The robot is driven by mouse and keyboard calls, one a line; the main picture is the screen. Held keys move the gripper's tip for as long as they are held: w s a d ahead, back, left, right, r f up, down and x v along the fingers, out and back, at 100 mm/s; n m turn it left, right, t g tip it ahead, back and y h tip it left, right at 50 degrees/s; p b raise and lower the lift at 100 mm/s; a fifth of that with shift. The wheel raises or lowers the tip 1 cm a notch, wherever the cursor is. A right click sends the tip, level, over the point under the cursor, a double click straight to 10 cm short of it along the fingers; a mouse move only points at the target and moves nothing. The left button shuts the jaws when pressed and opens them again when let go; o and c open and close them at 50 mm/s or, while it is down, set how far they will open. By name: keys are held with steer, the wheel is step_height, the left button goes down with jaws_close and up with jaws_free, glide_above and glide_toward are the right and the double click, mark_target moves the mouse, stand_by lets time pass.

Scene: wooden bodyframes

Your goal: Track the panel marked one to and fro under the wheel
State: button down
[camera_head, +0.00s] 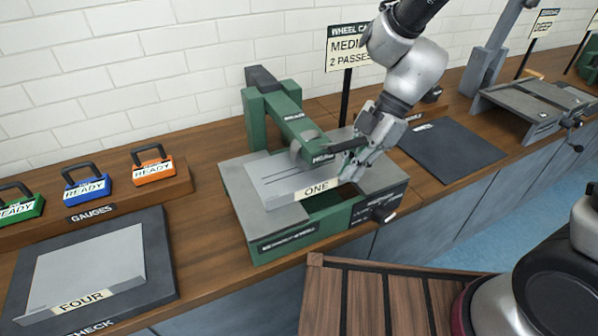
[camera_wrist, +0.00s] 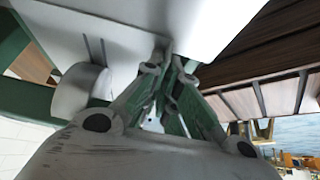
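The panel marked ONE (camera_head: 283,184) is a pale grey sheet with a cream label on its front flange. It lies on the bed of the green wheel machine (camera_head: 285,244), partly under the wheel (camera_head: 306,152). My gripper (camera_head: 350,172) is at the panel's right end. In the wrist view, the fingertips of my gripper (camera_wrist: 167,66) are close together with the edge of the panel (camera_wrist: 212,28) between them. The round wheel (camera_wrist: 82,90) shows at left there. The exact contact under the wheel is hidden.
A sign (camera_head: 349,50) reading "2 PASSES" stands behind the machine. A panel marked FOUR (camera_head: 90,262) lies on a dark check mat (camera_head: 160,285) at left. Gauges with READY tags line a wooden block (camera_head: 130,198). A dark mat (camera_head: 447,148) at right is empty.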

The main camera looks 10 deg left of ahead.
mark_target(367, 175)
steer(key=shift+s+a+f, duration=0.1)
steer(key=shift+s+f, duration=0.05)
steer(key=shift+s, duration=0.1)
steer(key=c, duration=2.2)
jaws_free()
steer(key=o, duration=0.6)
steer(key=shift+o, duration=0.2)
steer(key=shift+w, duration=0.1)
steer(key=o, duration=0.6)
steer(key=shift+o, duration=0.2)
steer(key=shift+w, duration=0.1)
steer(key=shift+w+d, duration=0.7)
steer(key=shift+d, duration=0.35)
steer(key=shift+w+d, duration=0.7)
steer(key=shift+d, duration=0.3)
steer(key=shift+r, duration=0.2)
